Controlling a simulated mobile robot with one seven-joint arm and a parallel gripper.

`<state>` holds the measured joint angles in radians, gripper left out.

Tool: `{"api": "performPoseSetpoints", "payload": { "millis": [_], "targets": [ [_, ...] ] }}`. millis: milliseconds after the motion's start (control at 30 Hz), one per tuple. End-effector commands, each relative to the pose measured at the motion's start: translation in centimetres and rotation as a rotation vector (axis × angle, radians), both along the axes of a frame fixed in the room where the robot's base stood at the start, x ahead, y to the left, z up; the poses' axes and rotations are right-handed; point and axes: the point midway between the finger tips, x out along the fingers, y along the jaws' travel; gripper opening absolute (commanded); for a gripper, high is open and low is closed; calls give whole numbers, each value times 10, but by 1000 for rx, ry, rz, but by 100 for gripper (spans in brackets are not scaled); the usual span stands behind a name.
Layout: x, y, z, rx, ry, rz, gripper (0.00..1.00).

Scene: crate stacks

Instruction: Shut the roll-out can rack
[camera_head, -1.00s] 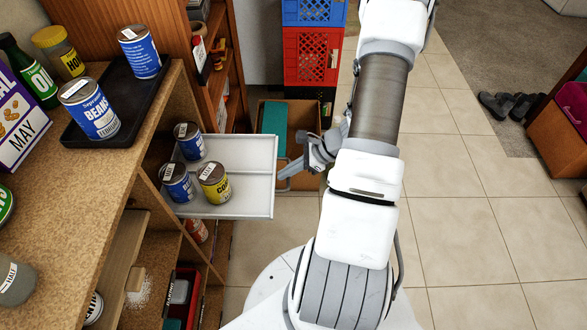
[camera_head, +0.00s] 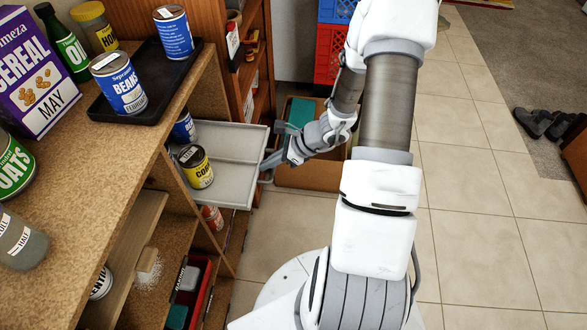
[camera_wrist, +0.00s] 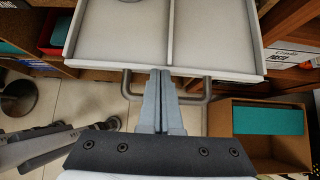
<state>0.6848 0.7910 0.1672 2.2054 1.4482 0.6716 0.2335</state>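The roll-out can rack (camera_head: 228,188) is a pale grey tray sticking partly out of the wooden shelf unit, below the counter. A yellow-labelled can (camera_head: 196,168) and a blue can (camera_head: 183,127) stand in it, partly under the counter edge. In the wrist view the rack's front edge (camera_wrist: 205,70) spans the top, with a grey bar handle (camera_wrist: 192,100) on it. My gripper (camera_wrist: 163,74) has its fingers together, with the tips at the rack's front between the handle's ends. Contact is hard to confirm. My gripper also shows in the head view (camera_head: 275,166).
The counter (camera_head: 150,150) holds a black tray (camera_head: 133,117) with blue cans, a cereal box (camera_head: 40,85) and jars. An open cardboard box (camera_head: 310,178) with a teal item stands on the floor behind my gripper. Red crates (camera_head: 329,67) stand beyond. Tiled floor at right is clear.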

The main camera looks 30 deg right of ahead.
Motion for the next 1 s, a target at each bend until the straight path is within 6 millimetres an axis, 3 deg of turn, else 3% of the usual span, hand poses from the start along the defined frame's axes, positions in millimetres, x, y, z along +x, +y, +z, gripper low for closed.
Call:
{"api": "performPoseSetpoints", "payload": {
  "millis": [200, 500, 700, 1000],
  "targets": [
    [34, 49, -3, 0, -1, 6, 0],
    [66, 92, -2, -1, 0, 4, 0],
    [76, 106, -1, -1, 0, 1, 0],
    [80, 110, 0, 0, 1, -1, 0]
  ]
}}
